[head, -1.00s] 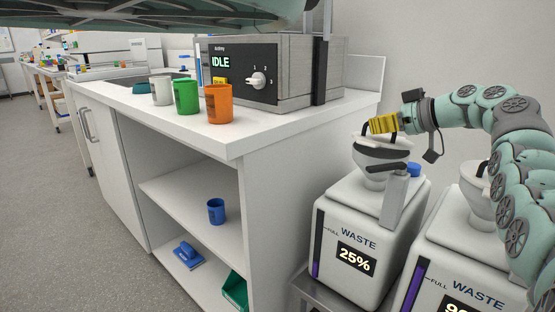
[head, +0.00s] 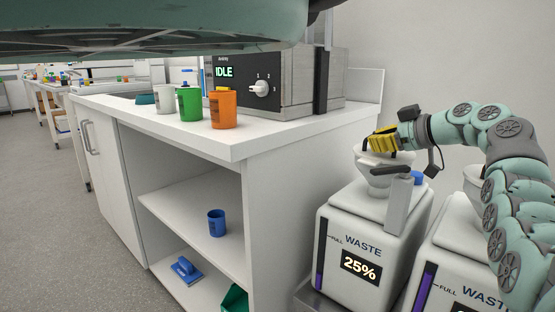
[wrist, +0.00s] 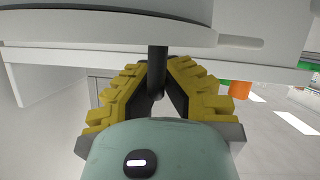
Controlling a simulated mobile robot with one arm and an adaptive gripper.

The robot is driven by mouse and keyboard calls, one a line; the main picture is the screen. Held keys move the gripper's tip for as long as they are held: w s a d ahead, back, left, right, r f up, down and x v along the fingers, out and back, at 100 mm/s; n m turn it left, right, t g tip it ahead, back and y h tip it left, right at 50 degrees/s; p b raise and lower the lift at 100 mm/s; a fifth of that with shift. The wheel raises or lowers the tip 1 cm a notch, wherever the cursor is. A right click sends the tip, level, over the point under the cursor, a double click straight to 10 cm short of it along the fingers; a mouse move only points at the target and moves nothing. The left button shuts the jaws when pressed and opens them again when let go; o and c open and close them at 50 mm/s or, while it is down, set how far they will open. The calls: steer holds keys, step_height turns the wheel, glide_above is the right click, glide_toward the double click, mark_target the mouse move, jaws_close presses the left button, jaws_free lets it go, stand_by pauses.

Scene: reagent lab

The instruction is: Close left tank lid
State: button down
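The left waste tank (head: 335,250), showing 25%, is white with a funnel (head: 378,178) on top. Its pale round lid (head: 370,160) sits low over the funnel mouth, with no dark gap showing; whether it is fully seated I cannot tell. My gripper (head: 383,140), with yellow ribbed fingers, is at the top of the lid. In the wrist view, the fingers (wrist: 158,70) close in from both sides on the lid's dark handle (wrist: 157,82), below the white lid underside or rim (wrist: 100,28). The fingers hide part of the lid in the head view.
A second waste tank (head: 455,262) stands close on the right, partly behind my arm. A white counter (head: 175,118) on the left bears grey, green and orange cups and a machine (head: 300,90) reading IDLE. Open grey floor (head: 60,200) lies further left.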

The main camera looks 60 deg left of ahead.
steer(key=c, duration=1)
jaws_free()
steer(key=shift+f, duration=0.25)
steer(key=shift+c, duration=0.2)
steer(key=shift+r, duration=0.15)
step_height(320, 180, up, 10)
steer(key=shift+f, duration=0.1)
